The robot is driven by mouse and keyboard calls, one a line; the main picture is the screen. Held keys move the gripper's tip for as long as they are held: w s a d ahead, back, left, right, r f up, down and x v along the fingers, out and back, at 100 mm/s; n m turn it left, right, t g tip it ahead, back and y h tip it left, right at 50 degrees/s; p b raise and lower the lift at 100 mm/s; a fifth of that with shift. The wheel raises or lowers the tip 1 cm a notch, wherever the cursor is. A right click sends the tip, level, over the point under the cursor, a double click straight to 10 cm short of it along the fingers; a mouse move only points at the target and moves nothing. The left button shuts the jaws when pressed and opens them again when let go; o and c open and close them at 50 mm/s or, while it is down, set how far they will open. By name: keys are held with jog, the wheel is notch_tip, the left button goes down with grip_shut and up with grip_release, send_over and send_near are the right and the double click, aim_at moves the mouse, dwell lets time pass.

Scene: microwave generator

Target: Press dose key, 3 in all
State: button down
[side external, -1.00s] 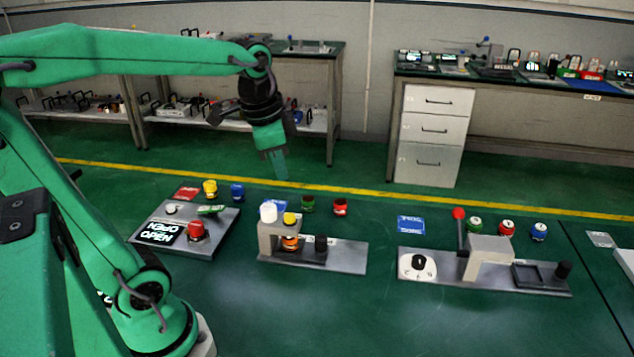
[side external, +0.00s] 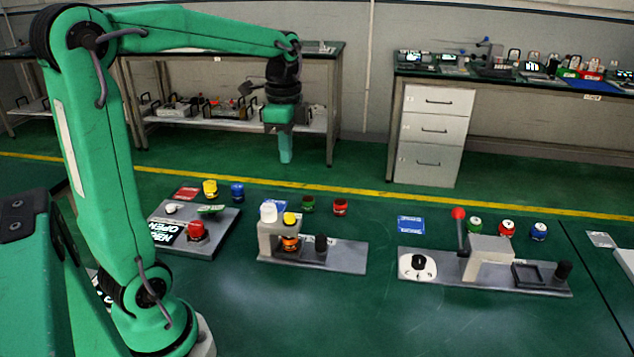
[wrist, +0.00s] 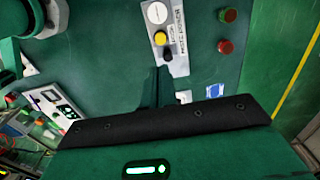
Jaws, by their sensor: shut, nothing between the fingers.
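The middle station (side external: 345,256) is a grey plate with a raised block. A white cap (side external: 268,212) and a yellow button (side external: 290,218) sit on top, an orange-banded jar (side external: 290,243) is under the block, and a black knob (side external: 321,243) stands beside it. I cannot tell for certain which part is the dose key. The wrist view also shows the yellow button (wrist: 160,38). My gripper (side external: 286,160) is shut and empty, pointing down, high above and behind this station. Its fingertips (wrist: 157,70) also show in the wrist view.
A left station has a red button (side external: 196,230) and an OPEN screen. A right station has a red-tipped lever (side external: 458,214), a dial (side external: 418,262) and a tray. Floor between stations is clear.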

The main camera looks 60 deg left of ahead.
aim_at(289, 216)
jog(key=shift+f, duration=0.1)
notch_tip(289, 216, down, 14)
jog(key=shift+r, duration=0.1)
dwell(0.9)
jog(key=shift+s+f, duration=0.1)
jog(key=shift+f, duration=1.1)
jog(key=shift+d+r, duration=0.1)
notch_tip(289, 216, up, 15)
jog(key=shift+w+a+r, duration=0.15)
jog(key=shift+w+a, duration=0.05)
jog(key=shift+w, duration=0.1)
jog(key=shift+t, duration=0.3)
dwell(2.4)
jog(key=f+m+t, duration=0.1)
jog(key=m+t, duration=0.1)
jog(key=m, duration=0.2)
jog(key=f+m+t+y, duration=0.1)
jog(key=m+t, duration=0.1)
jog(key=m, duration=0.2)
jog(key=s+f+m+t+y, duration=0.1)
jog(key=m+t, duration=0.1)
jog(key=m, duration=0.3)
jog(key=shift+d, duration=0.3)
